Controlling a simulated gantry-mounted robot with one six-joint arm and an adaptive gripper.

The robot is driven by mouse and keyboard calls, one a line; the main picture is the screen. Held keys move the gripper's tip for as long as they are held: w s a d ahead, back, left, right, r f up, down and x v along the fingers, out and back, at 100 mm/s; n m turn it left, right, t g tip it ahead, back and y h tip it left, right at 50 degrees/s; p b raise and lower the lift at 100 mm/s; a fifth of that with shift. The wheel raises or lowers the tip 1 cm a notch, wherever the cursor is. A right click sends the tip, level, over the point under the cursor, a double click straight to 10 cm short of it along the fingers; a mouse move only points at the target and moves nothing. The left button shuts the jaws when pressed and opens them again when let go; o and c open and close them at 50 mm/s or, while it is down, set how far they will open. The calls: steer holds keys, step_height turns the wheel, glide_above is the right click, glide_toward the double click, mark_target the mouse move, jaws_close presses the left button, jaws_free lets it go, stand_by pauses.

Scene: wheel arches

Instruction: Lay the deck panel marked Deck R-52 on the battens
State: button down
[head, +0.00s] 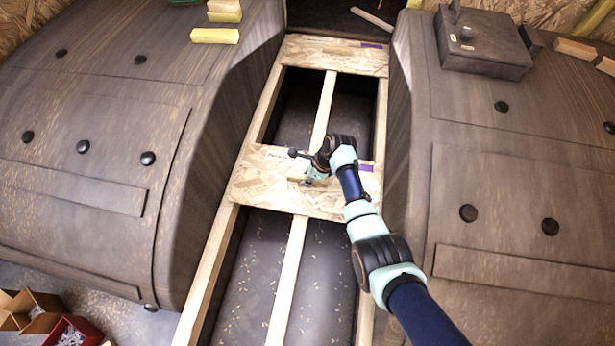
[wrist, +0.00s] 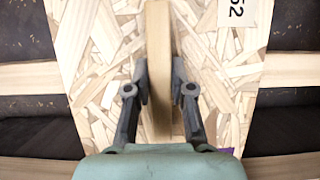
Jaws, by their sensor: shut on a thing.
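An OSB deck panel (head: 255,187) lies crosswise over the long pale battens (head: 290,285) between the two wheel arches. In the wrist view, the panel (wrist: 95,60) carries a white label (wrist: 236,12) that ends in "52"; the rest is cut off. My gripper (head: 308,181) is over the panel's middle. In the wrist view, my gripper (wrist: 160,80) is shut on the panel's upright wooden grip bar (wrist: 158,50), one finger on each side. The panel spans the battens; whether it rests on them or hangs just above, I cannot tell.
Another OSB panel (head: 335,55) spans the far end of the battens. Dark open bays show before and behind the held panel. Wheel arches (head: 90,150) (head: 520,170) rise close on both sides. A dark box (head: 482,42) sits on the right arch, yellow blocks (head: 215,36) on the left.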

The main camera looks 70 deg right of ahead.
stand_by(0.4)
steer(key=c, duration=0.9)
jaws_free()
steer(key=shift+w+d, duration=0.1)
steer(key=shift+f, duration=0.15)
steer(key=v, duration=1.2)
